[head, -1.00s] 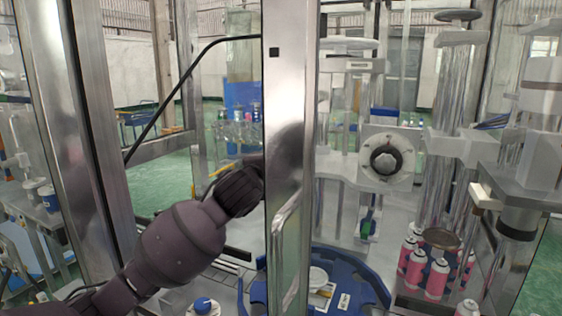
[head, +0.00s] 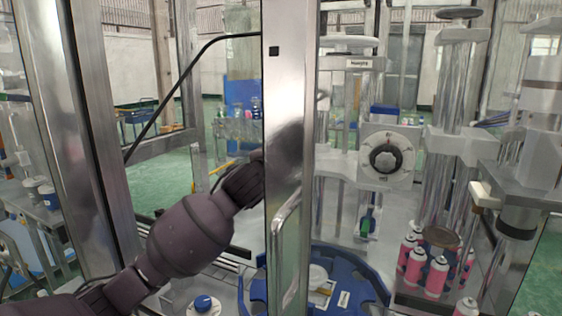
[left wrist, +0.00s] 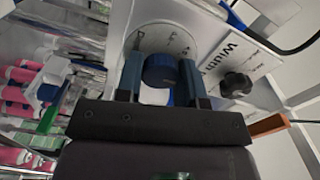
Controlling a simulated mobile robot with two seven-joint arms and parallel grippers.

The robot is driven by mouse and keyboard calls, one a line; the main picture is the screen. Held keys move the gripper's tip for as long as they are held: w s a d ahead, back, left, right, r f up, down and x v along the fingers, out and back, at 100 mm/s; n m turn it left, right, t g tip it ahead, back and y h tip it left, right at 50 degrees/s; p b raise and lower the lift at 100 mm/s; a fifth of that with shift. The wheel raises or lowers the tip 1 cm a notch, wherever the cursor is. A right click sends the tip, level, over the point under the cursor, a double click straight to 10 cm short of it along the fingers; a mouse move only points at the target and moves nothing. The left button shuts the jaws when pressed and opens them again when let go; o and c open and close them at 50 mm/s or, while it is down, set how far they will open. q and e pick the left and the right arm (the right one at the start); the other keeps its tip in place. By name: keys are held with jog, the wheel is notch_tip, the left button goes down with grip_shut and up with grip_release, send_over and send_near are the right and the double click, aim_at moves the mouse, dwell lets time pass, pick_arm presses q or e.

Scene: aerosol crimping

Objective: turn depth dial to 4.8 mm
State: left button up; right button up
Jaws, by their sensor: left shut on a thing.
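In the left wrist view my left gripper (left wrist: 161,84) has its two blue fingers on either side of a round dark blue knob (left wrist: 159,66) and is shut on it. The knob stands in front of a round pale dial face (left wrist: 163,36) with dark marks, only partly legible. I cannot read the setting. In the head view my left arm reaches behind the metal post, which hides the gripper and this knob. Another round dial with a grey knob (head: 385,158) shows on the machine right of the post. My right gripper is not in view.
A black lobed knob (left wrist: 238,84) sits beside a printed label, close right of my fingers. The metal post (head: 289,130) stands in front of my wrist. Pink cans (head: 436,277) stand at right, and a blue turntable (head: 352,292) lies below.

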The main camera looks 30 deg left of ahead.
pick_arm(q)
jog(key=shift+n, duration=0.3)
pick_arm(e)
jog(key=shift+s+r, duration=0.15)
pick_arm(q)
jog(key=shift+n+p, duration=1.55)
jog(key=shift+n, duration=2.45)
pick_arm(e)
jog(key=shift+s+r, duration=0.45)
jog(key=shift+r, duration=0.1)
pick_arm(q)
jog(key=o, duration=0.9)
jog(key=shift+s, duration=0.15)
jog(key=s, duration=0.3)
jog(key=s+b, duration=0.1)
jog(key=s, duration=0.6)
jog(key=shift+s+d+b, duration=0.3)
jog(key=shift+b, duration=0.05)
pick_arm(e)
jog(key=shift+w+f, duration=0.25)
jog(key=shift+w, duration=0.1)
